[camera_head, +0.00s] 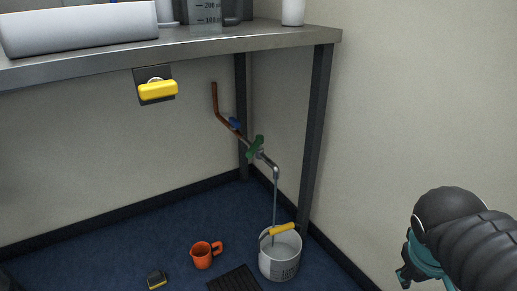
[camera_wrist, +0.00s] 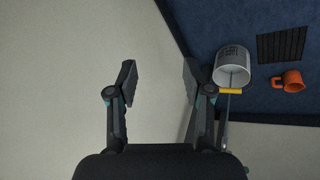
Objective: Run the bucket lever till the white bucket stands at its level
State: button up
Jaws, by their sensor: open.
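The white bucket (camera_head: 279,262) stands upright on the blue floor below a pipe spout (camera_head: 276,172), with a yellow grip on its handle (camera_head: 283,229) and dark markings on its side. It also shows in the wrist view (camera_wrist: 232,72). A thin grey line, like a water stream, runs from the spout into the bucket; the level inside cannot be made out. My gripper (camera_wrist: 160,82) is open and empty, well to the right of the pipe and levers.
A metal bench (camera_head: 200,47) overhangs the pipe, its dark leg (camera_head: 318,130) just right of it. An orange mug (camera_head: 202,255), a black mat (camera_head: 235,281) and a small black-yellow object (camera_head: 156,280) lie on the floor.

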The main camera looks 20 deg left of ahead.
jog(key=w+a+n+t+h+p, duration=0.1)
jog(key=w+a+n+h, duration=0.25)
jog(key=w+n, duration=0.6)
jog(key=n+t+y+p, duration=0.2)
jog(key=n+t+y, duration=0.4)
jog(key=n+t, duration=1.05)
send_near(252, 152)
jog(key=w+n+g, duration=0.1)
jog(key=w, duration=0.3)
jog(key=w+r+n+g, duration=0.1)
jog(key=w, duration=0.2)
jog(key=w+n+g, duration=0.1)
jog(key=w, duration=0.3)
jog(key=shift+w+a+r+g, duration=0.25)
jog(key=shift+w+a+r, duration=0.05)
jog(key=shift+a+r, duration=0.1)
grip_shut()
